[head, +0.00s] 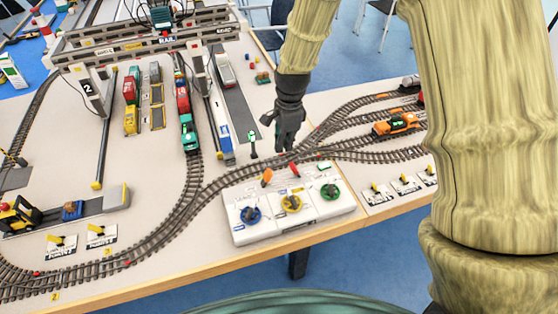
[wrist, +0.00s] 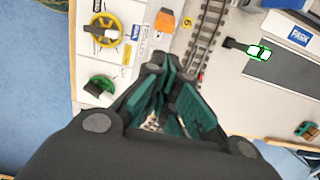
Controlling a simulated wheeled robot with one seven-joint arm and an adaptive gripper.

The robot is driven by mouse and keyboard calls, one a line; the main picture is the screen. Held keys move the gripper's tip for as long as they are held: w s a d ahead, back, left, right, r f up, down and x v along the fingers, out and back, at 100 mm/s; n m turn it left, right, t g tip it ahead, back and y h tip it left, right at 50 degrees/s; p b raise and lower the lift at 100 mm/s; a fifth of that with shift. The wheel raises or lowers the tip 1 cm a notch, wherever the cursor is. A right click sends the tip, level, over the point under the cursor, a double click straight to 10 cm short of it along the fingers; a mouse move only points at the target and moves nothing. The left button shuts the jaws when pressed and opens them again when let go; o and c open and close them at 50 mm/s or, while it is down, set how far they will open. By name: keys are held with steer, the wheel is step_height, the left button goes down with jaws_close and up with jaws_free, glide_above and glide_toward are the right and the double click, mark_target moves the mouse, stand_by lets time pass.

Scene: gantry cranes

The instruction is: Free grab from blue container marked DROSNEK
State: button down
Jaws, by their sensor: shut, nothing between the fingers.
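My gripper (head: 284,135) hangs fingers down above the track behind the white control box (head: 290,222); it is shut and empty. Its green-padded fingers also show in the wrist view (wrist: 172,90). The control box has blue (head: 250,215), yellow (head: 291,204) and green (head: 329,191) knobs, an orange lever (head: 267,176) and a red lever (head: 293,169). I cannot read DROSNEK on anything; a small blue container (head: 72,210) sits at the left.
Red, green and yellow wagons (head: 183,105) stand on tracks under the crane. An orange locomotive (head: 397,124) is right of my gripper. A green-lit post (head: 252,143) stands close to its left.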

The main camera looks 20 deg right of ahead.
mark_target(266, 179)
steer(key=shift+s+a+f+p, duration=0.15)
steer(key=shift+f+p, duration=0.35)
steer(key=shift+f, duration=1.15)
steer(key=shift+a+f+p, duration=0.2)
steer(key=shift+f+p, duration=0.25)
steer(key=shift+f, duration=1.15)
steer(key=shift+s+a+f+p, duration=0.15)
steer(key=shift+f+p, duration=0.35)
steer(key=shift+f, duration=1.15)
steer(key=shift+w, duration=0.1)
steer(key=shift+r, duration=0.1)
